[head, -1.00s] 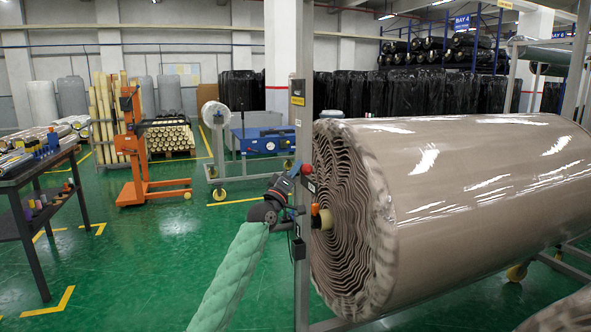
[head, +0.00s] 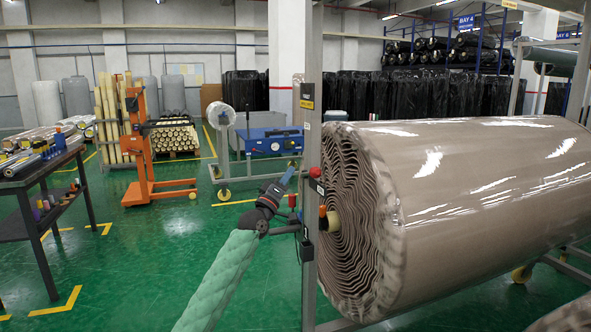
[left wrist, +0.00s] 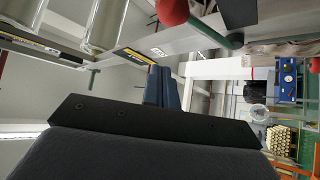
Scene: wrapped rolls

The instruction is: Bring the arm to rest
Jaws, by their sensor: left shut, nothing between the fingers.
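My left arm, in a pale green sleeve, comes up from the bottom of the head view. Its dark and blue left gripper (head: 289,172) is shut and empty. It points up and right, just left of the grey metal post (head: 310,110) of the roll stand. In the left wrist view the closed blue fingers (left wrist: 161,88) stick out beyond the black wrist housing, with nothing between them. My right gripper is not in view.
A large brown wrapped roll (head: 460,200) fills the right side, its end facing the post. A red knob (left wrist: 172,11) shows close by in the left wrist view. An orange lifter (head: 144,150) and a dark table (head: 45,180) stand left. Green floor between is clear.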

